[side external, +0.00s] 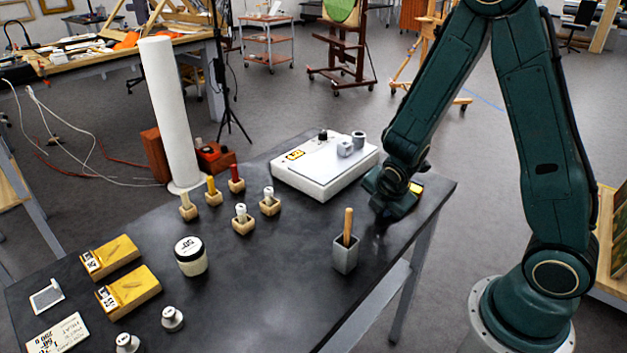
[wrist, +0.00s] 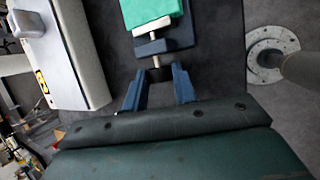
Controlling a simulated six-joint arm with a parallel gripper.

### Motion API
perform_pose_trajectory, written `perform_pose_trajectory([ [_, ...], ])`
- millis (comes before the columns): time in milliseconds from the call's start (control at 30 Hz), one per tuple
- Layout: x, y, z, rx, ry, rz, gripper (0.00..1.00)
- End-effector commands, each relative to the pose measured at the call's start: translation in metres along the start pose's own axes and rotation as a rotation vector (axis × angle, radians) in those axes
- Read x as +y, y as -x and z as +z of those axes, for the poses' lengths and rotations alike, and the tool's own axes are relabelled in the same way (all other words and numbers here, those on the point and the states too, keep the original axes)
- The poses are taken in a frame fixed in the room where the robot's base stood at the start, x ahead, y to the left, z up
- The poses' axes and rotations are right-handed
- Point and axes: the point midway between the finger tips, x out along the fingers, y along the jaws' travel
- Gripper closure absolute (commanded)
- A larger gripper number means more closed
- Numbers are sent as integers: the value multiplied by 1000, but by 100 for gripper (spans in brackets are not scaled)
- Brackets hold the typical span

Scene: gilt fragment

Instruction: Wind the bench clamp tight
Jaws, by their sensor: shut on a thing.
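The bench clamp shows in the wrist view. A pale screw rod (wrist: 155,52) runs from a dark blue clamp block (wrist: 163,45) down to a dark knob (wrist: 159,75). A green piece (wrist: 150,10) sits at the top of the picture, above the clamp block. My gripper (wrist: 157,84) has its two blue fingers on either side of the knob and is shut on it. In the side view my gripper (side external: 382,222) is low at the right part of the dark bench (side external: 290,270). The clamp cannot be made out clearly there.
A white box device (side external: 325,180) stands close left of my gripper. A grey holder with a wooden handle (side external: 346,256) stands in front of it. Wooden blocks with coloured pegs (side external: 242,222), a lidded jar (side external: 191,257) and yellow blocks (side external: 128,291) are farther left.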

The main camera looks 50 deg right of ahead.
Motion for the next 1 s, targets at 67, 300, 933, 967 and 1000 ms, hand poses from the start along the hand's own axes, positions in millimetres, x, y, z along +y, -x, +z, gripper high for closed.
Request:
perform_pose_trajectory([
  [67, 0, 0, 1, -2, -2, 0, 96],
  [300, 0, 0, 1, -2, -2, 0, 63],
  [933, 0, 7, 0, 0, 0, 0, 51],
  [967, 0, 9, 0, 0, 0, 0, 51],
  [1000, 1, 11, 0, 0, 0, 1, 51],
])
